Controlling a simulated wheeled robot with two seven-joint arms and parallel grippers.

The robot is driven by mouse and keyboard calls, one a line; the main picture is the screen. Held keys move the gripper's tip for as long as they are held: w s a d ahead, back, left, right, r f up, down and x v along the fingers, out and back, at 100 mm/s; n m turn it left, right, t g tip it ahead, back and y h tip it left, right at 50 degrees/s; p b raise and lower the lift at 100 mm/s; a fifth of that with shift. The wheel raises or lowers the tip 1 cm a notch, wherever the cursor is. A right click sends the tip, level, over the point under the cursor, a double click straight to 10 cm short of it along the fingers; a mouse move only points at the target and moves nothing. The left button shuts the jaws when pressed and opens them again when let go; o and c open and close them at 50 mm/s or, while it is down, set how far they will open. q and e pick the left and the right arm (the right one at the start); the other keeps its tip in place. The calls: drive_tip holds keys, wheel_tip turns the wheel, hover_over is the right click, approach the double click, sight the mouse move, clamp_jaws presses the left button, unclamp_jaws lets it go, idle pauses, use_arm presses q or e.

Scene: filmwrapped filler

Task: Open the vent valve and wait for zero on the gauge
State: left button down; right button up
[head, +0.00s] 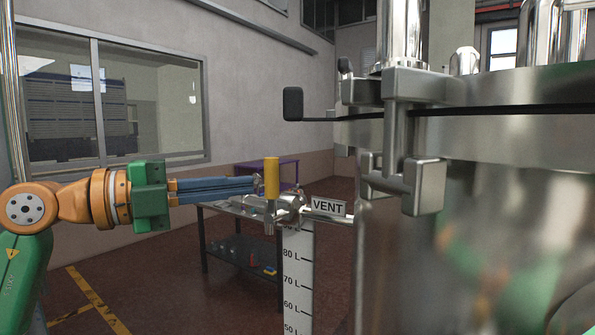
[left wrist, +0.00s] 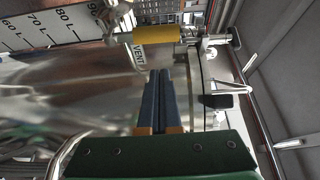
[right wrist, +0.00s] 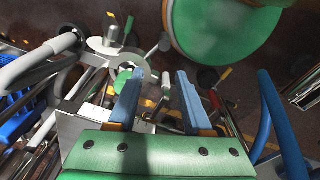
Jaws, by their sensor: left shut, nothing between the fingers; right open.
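The vent valve's yellow handle (head: 271,178) stands upright in the head view, crosswise to its metal pipe. A VENT label (head: 328,206) is beside it on the right. My left gripper (head: 256,185) is shut and empty, its blue fingertips just left of the handle; I cannot tell whether they touch. In the left wrist view, the yellow handle (left wrist: 156,34) lies beyond the shut fingertips (left wrist: 160,72). My right gripper (right wrist: 157,78) is open and empty in the right wrist view, and out of the head view. I cannot make out a gauge dial.
A large steel tank (head: 470,230) fills the right side. A white litre scale (head: 298,280) hangs below the valve. A dark table (head: 240,245) with small items stands behind. In the right wrist view, a green round surface (right wrist: 222,28) and blue tubing (right wrist: 282,125) are near.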

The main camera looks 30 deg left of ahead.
sight(269, 175)
use_arm(q)
drive_tip(key=w+p, duration=0.1)
drive_tip(key=w, duration=0.1)
drive_tip(key=w+d+p, duration=0.1)
drive_tip(key=w+p, duration=0.1)
drive_tip(key=w+d+p, duration=0.1)
drive_tip(key=w, duration=0.1)
drive_tip(key=shift+r, duration=0.3)
drive_tip(key=shift+w, duration=0.15)
use_arm(e)
drive_tip(key=r, duration=0.2)
drive_tip(key=s+r, duration=0.1)
drive_tip(key=r, duration=0.1)
drive_tip(key=shift+d+r, duration=0.15)
drive_tip(key=shift+r, duration=0.05)
use_arm(q)
drive_tip(key=shift+d, duration=0.1)
use_arm(e)
drive_tip(key=shift+w, duration=0.1)
use_arm(q)
drive_tip(key=shift+a+n, duration=0.2)
drive_tip(key=shift+n, duration=0.1)
use_arm(e)
drive_tip(key=shift+f, duration=0.1)
